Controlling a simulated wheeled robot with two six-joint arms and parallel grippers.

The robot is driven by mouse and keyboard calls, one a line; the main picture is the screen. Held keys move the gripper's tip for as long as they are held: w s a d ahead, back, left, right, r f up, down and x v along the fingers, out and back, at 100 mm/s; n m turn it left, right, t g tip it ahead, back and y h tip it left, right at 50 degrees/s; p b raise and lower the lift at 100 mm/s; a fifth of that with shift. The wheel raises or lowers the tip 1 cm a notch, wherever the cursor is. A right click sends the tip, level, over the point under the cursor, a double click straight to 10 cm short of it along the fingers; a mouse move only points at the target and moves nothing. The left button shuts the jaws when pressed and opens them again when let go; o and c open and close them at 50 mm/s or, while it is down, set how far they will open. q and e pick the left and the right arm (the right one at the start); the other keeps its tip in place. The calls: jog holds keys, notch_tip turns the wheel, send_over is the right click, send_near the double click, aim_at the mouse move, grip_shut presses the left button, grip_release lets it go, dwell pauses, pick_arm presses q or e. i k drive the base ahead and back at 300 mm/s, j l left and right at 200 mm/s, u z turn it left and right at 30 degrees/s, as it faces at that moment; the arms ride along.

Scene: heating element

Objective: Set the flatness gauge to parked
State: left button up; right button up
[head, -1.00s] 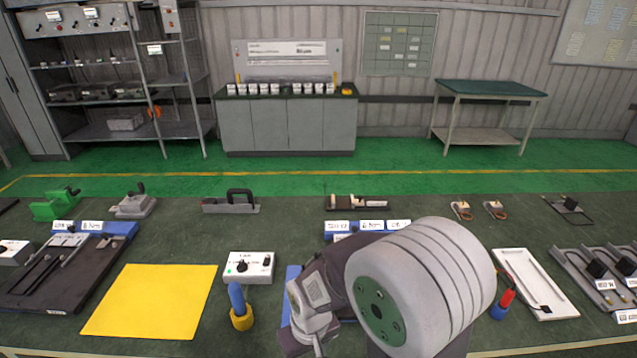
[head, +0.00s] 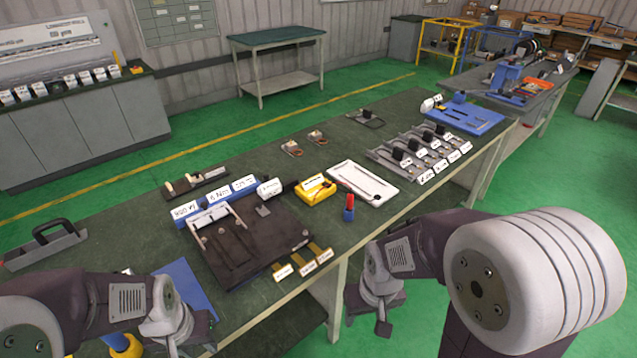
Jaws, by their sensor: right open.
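I cannot pick out the flatness gauge for certain, as no readable label names it. A dark fixture plate (head: 238,258) with rails and a raised metal frame lies on the long green bench, with blue label blocks (head: 216,202) behind it. A yellow box (head: 315,189) with a white label sits to its right. My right gripper (head: 373,312) is open and empty, in front of the bench edge. My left gripper (head: 190,340) is at the lower left near a blue mat (head: 185,285); its fingers are too unclear to read.
A white tray (head: 362,184), a red and blue tool (head: 349,206) and grey fixtures (head: 418,150) stand along the bench (head: 300,160). A blue plate (head: 467,118) lies at its far end. Tan tags (head: 298,262) stick out at the front edge. Green floor is open on the right.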

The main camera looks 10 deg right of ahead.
aim_at(268, 190)
jog(key=i+l+z, duration=0.2)
jog(key=i+z, duration=0.15)
jog(key=i+l+z, duration=0.1)
jog(key=i+z, duration=0.25)
jog(key=i, duration=0.15)
